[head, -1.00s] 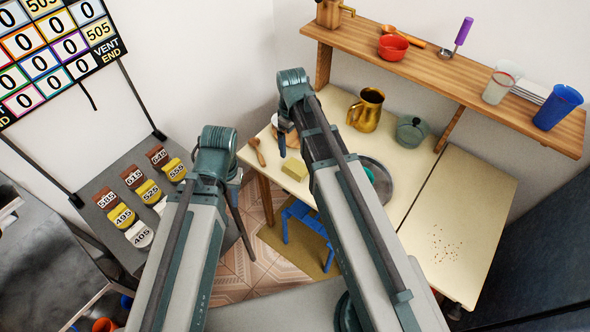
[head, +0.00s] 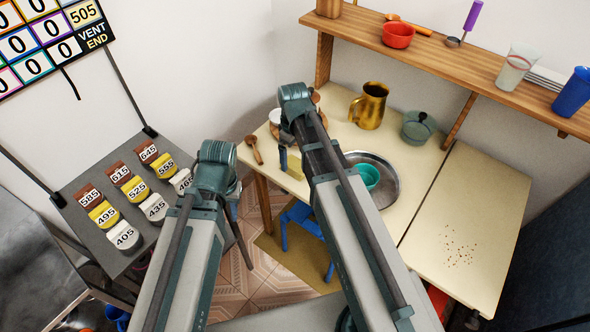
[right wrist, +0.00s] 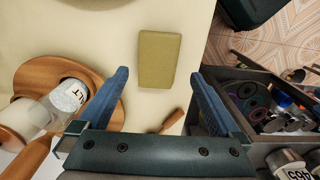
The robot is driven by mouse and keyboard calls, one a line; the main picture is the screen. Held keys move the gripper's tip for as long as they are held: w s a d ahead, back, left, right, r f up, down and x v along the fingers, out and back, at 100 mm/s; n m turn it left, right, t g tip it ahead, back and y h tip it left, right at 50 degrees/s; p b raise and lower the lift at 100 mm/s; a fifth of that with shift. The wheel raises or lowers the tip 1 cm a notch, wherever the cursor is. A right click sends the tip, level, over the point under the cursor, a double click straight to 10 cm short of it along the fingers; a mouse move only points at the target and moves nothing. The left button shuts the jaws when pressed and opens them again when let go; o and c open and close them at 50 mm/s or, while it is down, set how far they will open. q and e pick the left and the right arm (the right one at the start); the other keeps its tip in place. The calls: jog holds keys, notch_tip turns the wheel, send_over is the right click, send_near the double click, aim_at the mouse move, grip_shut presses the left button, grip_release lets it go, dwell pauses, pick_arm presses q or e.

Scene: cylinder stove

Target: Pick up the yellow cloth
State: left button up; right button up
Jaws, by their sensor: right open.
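The yellow cloth (head: 295,166) lies as a flat, block-like rectangle near the left end of the cream table (head: 418,172). My right gripper (head: 288,158) is over that end of the table and covers part of the cloth in the head view. In the right wrist view the whole cloth (right wrist: 157,60) shows just beyond the fingertips, between their lines. My right gripper (right wrist: 158,88) is open and empty there. My left arm ends left of the table, apart from the cloth. The jaws of my left gripper are hidden behind its wrist.
A wooden spoon (head: 253,149) lies left of the cloth. A wooden dish with a salt shaker (right wrist: 70,95) is close to a right finger. A gold jug (head: 369,106), green pot (head: 418,127) and metal tray (head: 382,190) with a teal bowl (head: 368,175) stand right.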

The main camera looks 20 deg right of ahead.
aim_at(295, 164)
jog(key=f+b, duration=0.3)
jog(key=f, duration=0.1)
jog(key=shift+d, duration=0.2)
jog(key=shift+r, duration=0.1)
jog(key=c, duration=1.3)
